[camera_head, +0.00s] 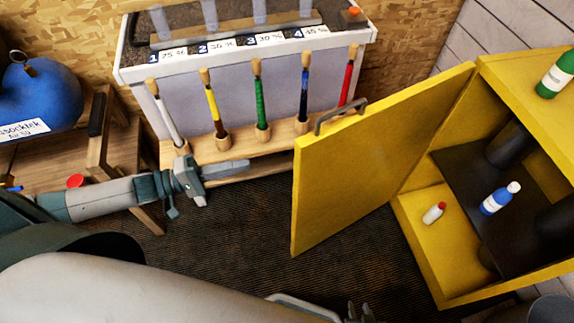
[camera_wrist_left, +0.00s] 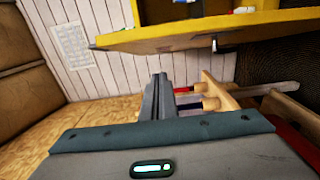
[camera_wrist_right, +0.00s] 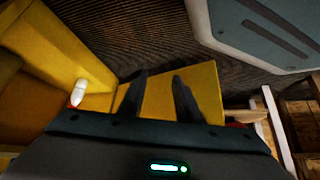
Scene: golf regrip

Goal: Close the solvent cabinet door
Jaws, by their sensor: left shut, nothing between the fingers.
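The yellow solvent cabinet (camera_head: 420,250) stands at the right in the head view. Its door (camera_head: 345,175) stands wide open, its grey handle (camera_head: 340,113) on the upper edge. The door shows nearly edge-on in the left wrist view (camera_wrist_left: 190,37). My left gripper (camera_head: 240,167) is shut and empty, left of the door and apart from it, in front of the brush rack. My right gripper (camera_head: 362,314) is barely visible at the bottom edge of the head view. In the right wrist view its fingers (camera_wrist_right: 160,90) are spread, with a yellow panel beyond them.
Inside the cabinet are a blue bottle (camera_head: 495,200) and a small white bottle with a red cap (camera_head: 434,213). A green bottle (camera_head: 555,78) stands on top. A rack with several brushes (camera_head: 262,105) is behind my left gripper. Dark matted floor (camera_head: 240,235) lies clear left of the door.

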